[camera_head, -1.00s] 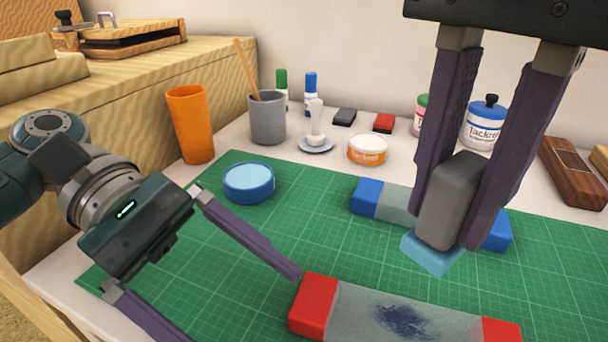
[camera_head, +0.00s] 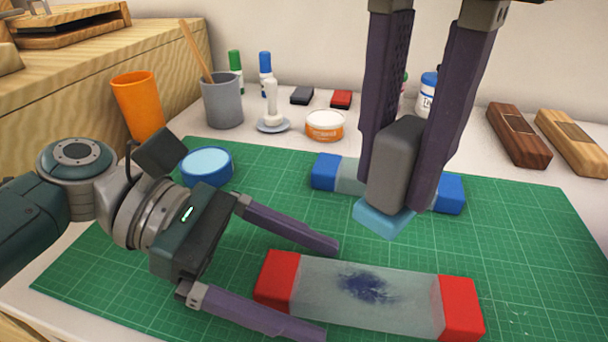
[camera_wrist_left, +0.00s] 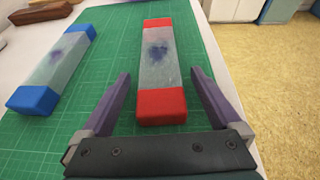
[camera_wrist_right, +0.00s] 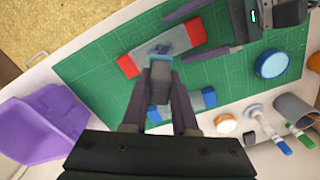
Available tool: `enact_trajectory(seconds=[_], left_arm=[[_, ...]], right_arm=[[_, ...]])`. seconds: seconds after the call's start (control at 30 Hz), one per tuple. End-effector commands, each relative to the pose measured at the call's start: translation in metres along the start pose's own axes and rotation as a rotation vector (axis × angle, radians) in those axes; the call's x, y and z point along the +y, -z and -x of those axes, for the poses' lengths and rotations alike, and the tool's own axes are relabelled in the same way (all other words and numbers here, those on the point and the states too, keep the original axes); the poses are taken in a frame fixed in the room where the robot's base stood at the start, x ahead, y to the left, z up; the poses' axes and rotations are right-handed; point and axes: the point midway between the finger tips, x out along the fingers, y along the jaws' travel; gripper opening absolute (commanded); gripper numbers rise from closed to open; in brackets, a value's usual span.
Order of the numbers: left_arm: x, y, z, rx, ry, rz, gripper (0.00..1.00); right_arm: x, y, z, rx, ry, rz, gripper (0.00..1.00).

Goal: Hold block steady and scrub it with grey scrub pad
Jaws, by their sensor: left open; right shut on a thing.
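A clear block with red ends (camera_head: 400,293) lies on the green mat at the front, with a dark blue ink stain on its top. My left gripper (camera_head: 332,290) is open, its fingers on either side of the block's left red end. It also shows in the left wrist view (camera_wrist_left: 160,85). My right gripper (camera_head: 400,190) is shut on the grey scrub pad (camera_head: 396,165), which has a light blue underside, and holds it above the mat, behind the red-ended block. The pad also shows in the right wrist view (camera_wrist_right: 160,75).
A similar block with blue ends (camera_head: 326,172) lies behind, partly hidden by my right gripper. A round blue dish (camera_head: 207,168) sits on the mat's left. Cups, bottles and an orange tub (camera_head: 324,126) stand at the back. A purple bin (camera_wrist_right: 40,128) shows in the right wrist view.

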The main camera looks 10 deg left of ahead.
Motion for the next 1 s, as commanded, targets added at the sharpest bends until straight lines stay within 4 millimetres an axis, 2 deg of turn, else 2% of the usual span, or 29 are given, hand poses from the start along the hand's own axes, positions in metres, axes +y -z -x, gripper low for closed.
enact_trajectory(seconds=[0.1, 0.4, 1.0], left_arm=[[-0.0001, -0.0005, -0.0067, -0.001, 0.001, -0.002, 0.97], [-0.0001, -0.0002, -0.0077, 0.001, 0.000, -0.002, 0.95], [-0.0002, -0.0001, -0.0073, 0.001, 0.000, -0.002, 0.28]], right_arm=[[-0.0001, 0.0000, 0.0001, 0.000, 0.000, 0.000, 0.00], [-0.0001, -0.0001, 0.0001, 0.000, 0.000, 0.000, 0.00], [0.0000, 0.0000, 0.0001, 0.000, 0.000, 0.000, 0.00]])
